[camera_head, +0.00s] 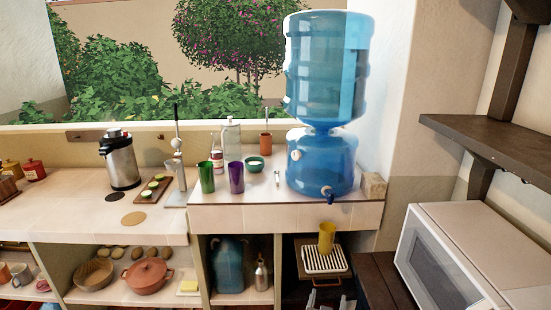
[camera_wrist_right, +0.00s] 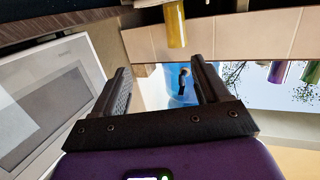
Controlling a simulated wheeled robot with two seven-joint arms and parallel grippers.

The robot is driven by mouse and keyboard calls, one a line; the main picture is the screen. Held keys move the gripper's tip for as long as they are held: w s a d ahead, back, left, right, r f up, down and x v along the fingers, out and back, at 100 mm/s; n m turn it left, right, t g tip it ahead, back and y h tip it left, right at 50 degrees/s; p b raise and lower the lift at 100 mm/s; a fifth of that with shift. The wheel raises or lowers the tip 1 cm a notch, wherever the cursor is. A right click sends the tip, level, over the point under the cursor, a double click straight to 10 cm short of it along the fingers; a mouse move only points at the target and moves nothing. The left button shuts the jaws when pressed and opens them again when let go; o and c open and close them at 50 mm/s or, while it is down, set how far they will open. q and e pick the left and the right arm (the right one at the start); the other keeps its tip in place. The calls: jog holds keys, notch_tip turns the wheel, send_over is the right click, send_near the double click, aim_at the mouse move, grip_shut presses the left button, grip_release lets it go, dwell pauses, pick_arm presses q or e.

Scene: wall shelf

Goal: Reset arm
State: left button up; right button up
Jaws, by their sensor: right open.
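My right gripper (camera_head: 328,297) is at the bottom of the head view, below and in front of the drip tray. It is open and empty; both fingers (camera_wrist_right: 160,68) stand apart in the right wrist view. A yellow cup (camera_head: 326,237) stands upright on the white slatted drip tray (camera_head: 318,261), below the tap of the blue water dispenser (camera_head: 320,163). The cup also shows at the top of the right wrist view (camera_wrist_right: 175,25), apart from the fingers. My left gripper is in neither view.
A white microwave (camera_head: 440,262) stands at the right, below a dark wall shelf (camera_head: 490,140). The counter holds a green cup (camera_head: 206,178), a purple cup (camera_head: 236,178) and a steel flask (camera_head: 122,163). Lower shelves hold a red pot (camera_head: 147,277) and a blue jug (camera_head: 229,267).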

jog(key=s+f+n+g+y+p, duration=0.1)
jog(key=s+f+g+y, duration=0.15)
jog(key=f, duration=0.65)
jog(key=s+f+g+y, duration=0.2)
jog(key=s+f+g, duration=0.15)
jog(key=f, duration=0.55)
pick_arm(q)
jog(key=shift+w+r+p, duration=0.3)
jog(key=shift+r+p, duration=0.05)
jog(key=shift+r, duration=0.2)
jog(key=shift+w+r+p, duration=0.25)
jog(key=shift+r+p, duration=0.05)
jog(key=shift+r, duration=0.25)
pick_arm(e)
jog(key=s+a+f+g+y, duration=0.2)
jog(key=s+f+g, duration=0.2)
jog(key=s, duration=0.5)
jog(key=s+a+f+g+y, duration=0.2)
jog(key=s+f+g, duration=0.3)
jog(key=s, duration=0.5)
jog(key=shift+s+a+f, duration=0.25)
jog(key=shift+f, duration=0.4)
jog(key=shift+y, duration=0.25)
